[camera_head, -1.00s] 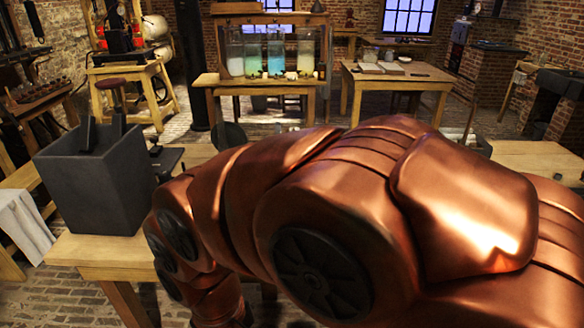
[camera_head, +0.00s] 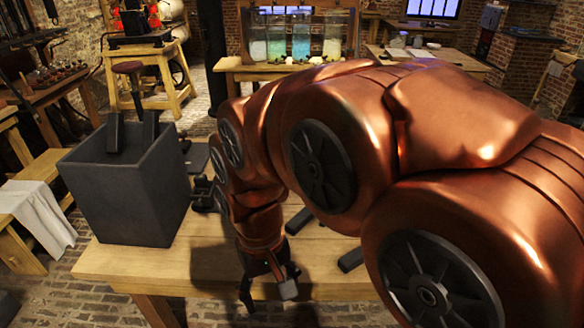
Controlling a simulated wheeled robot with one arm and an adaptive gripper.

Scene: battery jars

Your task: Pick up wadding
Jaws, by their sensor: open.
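I cannot make out any wadding for certain; my copper arm hides much of the near table (camera_head: 130,262). My gripper (camera_head: 267,291) is low over the front edge of this table, pointing down. Its dark fingers are apart and nothing shows between them. A large dark grey open box (camera_head: 130,195) stands on the table to the left of my gripper, with two dark upright pieces showing at its rim.
Small dark metal parts (camera_head: 202,192) lie beside the box. Dark bars (camera_head: 298,221) lie behind my gripper. A white cloth (camera_head: 38,212) hangs over a bench at left. Glass jars with pale and blue-green liquid (camera_head: 300,38) stand on a back table.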

